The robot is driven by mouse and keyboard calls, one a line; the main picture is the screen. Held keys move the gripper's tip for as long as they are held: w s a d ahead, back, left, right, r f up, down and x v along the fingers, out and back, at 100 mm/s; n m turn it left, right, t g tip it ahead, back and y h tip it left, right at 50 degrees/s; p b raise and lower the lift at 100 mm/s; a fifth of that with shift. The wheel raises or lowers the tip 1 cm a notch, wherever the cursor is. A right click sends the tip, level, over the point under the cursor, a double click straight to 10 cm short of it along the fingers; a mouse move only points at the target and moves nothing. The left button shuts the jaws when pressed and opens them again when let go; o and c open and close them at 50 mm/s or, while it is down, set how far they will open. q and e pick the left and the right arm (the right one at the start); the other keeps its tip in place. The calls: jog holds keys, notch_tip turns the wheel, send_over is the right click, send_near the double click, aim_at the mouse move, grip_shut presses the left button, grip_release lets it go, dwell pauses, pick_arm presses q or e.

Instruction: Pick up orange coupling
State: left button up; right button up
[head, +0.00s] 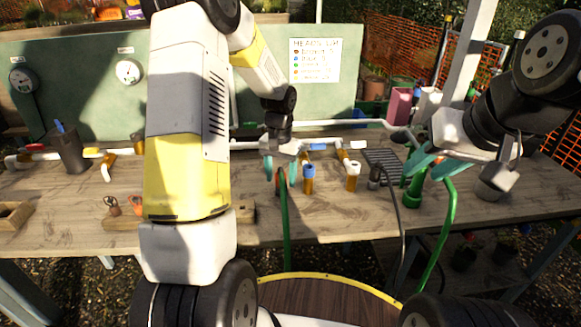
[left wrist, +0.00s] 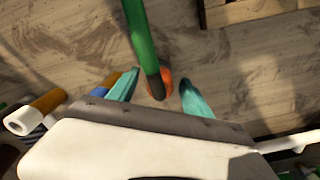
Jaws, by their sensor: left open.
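The orange coupling (left wrist: 167,77) lies on the wooden bench between the spread teal fingers of my left gripper (left wrist: 160,78). The dark end of a green hose (left wrist: 141,40) covers part of it in the left wrist view. In the head view my left gripper (head: 280,178) is open and points down over the bench. A small reddish-orange bit of the coupling shows between its fingers there. I cannot tell whether the fingers touch it. My right gripper (head: 434,169) is at the right, its teal fingers apart, near a green upright tube (head: 413,188).
A blue-topped fitting (head: 308,178) and a white-topped fitting (head: 353,175) stand just right of my left gripper. A dark cup (head: 69,151), a wooden block with fittings (head: 125,221) and a wooden tray (head: 14,216) are at the left. A grey rack (head: 383,157) lies at the right.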

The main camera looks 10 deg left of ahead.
aim_at(280, 167)
pick_arm(q)
jog(key=shift+f, duration=0.25)
grip_shut()
jog(key=shift+r, duration=0.15)
jog(key=shift+r, duration=0.25)
jog(key=r, duration=0.3)
jog(key=shift+s, duration=0.25)
jog(key=s+a+r, duration=0.1)
jog(key=s+a, duration=0.1)
jog(key=s, duration=1.3)
jog(key=shift+s+a+r, duration=0.15)
jog(key=shift+s+a, duration=0.05)
jog(key=shift+s, duration=0.05)
jog(key=shift+r, duration=0.1)
jog(key=shift+r, duration=2.4)
